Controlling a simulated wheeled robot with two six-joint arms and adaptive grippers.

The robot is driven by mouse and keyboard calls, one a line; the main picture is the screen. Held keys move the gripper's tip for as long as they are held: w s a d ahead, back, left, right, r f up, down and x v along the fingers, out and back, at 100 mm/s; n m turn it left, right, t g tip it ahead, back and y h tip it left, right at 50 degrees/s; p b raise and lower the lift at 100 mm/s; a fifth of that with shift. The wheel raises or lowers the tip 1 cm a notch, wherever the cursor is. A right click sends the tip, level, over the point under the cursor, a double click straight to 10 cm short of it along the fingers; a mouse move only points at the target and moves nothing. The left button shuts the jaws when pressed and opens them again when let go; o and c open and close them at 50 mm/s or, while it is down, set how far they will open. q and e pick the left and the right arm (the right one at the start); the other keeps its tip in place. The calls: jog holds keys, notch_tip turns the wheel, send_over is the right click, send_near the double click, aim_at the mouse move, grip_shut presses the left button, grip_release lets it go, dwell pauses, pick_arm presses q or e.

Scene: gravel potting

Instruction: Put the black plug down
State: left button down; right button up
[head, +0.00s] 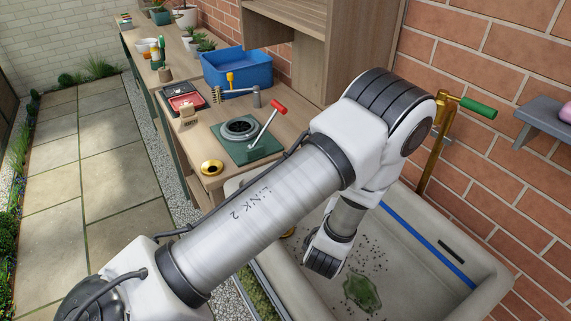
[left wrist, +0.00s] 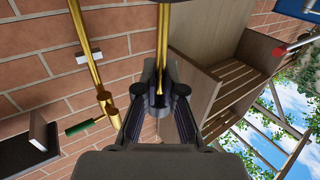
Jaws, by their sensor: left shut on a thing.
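In the left wrist view my left gripper (left wrist: 161,88) has both dark fingers closed around a brass rod (left wrist: 162,45) that runs up to the top edge. The rod appears to be the stem of the black plug; the plug's black body is not clearly visible. In the head view my left arm crosses the middle and bends down over the pale sink (head: 487,283). Its wrist is above the sink's left part, and its fingers are hidden. My right gripper is not in view.
A brass tap with a green handle (head: 478,108) stands at the brick wall behind the sink. A green leaf-like patch (head: 361,292) and scattered dark grit lie in the basin. The wooden bench holds a green press with a red handle (head: 268,125) and a blue tub (head: 237,70).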

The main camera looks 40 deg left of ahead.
pick_arm(q)
jog(key=s+a+f+n+g+y+b, duration=0.3)
jog(key=a+n+g+y+b, duration=0.3)
jog(key=a, duration=0.3)
jog(key=s+a+f+n+g+y+b, duration=0.2)
jog(key=s+a+n+g+y+b, duration=0.15)
jog(key=a+n+g+y, duration=0.45)
notch_tip(320, 180, down, 11)
jog(key=m+h+b, duration=0.1)
jog(key=b, duration=0.1)
jog(key=shift+a+h, duration=0.3)
jog(key=shift+a, duration=0.05)
jog(key=c, duration=1.3)
grip_release()
jog(key=shift+r, duration=0.1)
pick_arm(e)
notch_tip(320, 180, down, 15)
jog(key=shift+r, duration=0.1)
